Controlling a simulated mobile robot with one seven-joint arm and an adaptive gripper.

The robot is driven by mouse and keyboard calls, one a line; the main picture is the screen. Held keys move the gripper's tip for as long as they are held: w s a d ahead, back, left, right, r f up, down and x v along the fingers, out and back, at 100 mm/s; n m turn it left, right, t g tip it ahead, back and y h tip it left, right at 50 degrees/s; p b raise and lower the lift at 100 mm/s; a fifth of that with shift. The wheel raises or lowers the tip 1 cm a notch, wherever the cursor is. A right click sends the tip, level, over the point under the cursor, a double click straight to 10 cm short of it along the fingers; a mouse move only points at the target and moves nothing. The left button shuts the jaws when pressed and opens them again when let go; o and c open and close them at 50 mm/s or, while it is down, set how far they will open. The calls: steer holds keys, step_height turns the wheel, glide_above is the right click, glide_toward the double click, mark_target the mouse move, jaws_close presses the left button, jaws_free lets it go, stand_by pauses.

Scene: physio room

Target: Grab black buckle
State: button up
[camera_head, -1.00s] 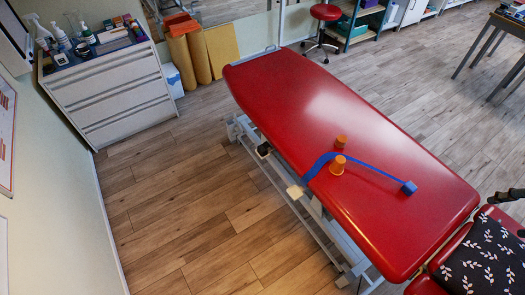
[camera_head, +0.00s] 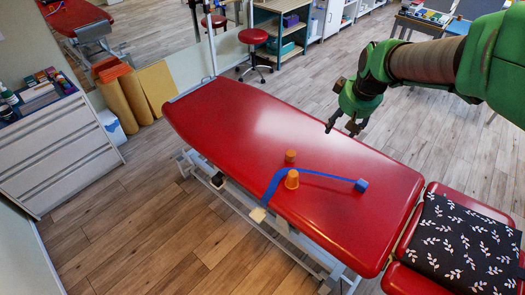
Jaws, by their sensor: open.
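A blue strap (camera_head: 274,185) lies across the red treatment table (camera_head: 232,120). A thin blue line runs from it to a small blue block (camera_head: 361,185). One strap end hangs over the near edge beside a cream-coloured piece (camera_head: 258,214). I cannot make out a black buckle for certain. A small dark piece (camera_head: 217,180) shows at the table's side frame, too small to identify. My gripper (camera_head: 341,129) is open and empty, above the far long edge of the table, apart from the strap and block.
Two orange cups, one (camera_head: 292,179) by the strap and a smaller one (camera_head: 290,156) behind it, stand on the table. A patterned black cushion (camera_head: 463,245) lies at the right end. A red stool (camera_head: 253,37) stands behind. Floor is clear at left.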

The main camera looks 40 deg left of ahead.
steer(key=s+a+f+n+g, duration=0.1)
steer(key=s+a+f+n, duration=0.1)
steer(key=a+f, duration=0.8)
steer(key=s+a+f+n, duration=0.25)
steer(key=a+f, duration=0.35)
steer(key=a, duration=0.8)
steer(key=s+a+f+n, duration=0.2)
steer(key=s+a+f, duration=0.5)
steer(key=a+f, duration=0.2)
steer(key=s+a+f+n+g+p, duration=0.1)
steer(key=s+a+f+n, duration=0.2)
steer(key=s+a+f, duration=0.5)
steer(key=x, duration=0.5)
steer(key=shift+s+a+p, duration=0.15)
steer(key=shift+s+p, duration=0.15)
steer(key=shift+f, duration=0.2)
steer(key=b, duration=0.1)
glide_above(217, 179)
steer(key=d, duration=0.2)
steer(key=shift+s+a+f, duration=0.1)
steer(key=shift+a+f, duration=0.05)
steer(key=shift+f, duration=3.85)
steer(key=shift+f, duration=0.15)
steer(key=shift+s+a+b+x, duration=0.1)
steer(key=shift+b+x, duration=0.25)
steer(key=shift+x, duration=0.85)
steer(key=shift+s+a+b+x, duration=0.1)
steer(key=shift+b+x, duration=0.2)
steer(key=shift+x, duration=0.95)
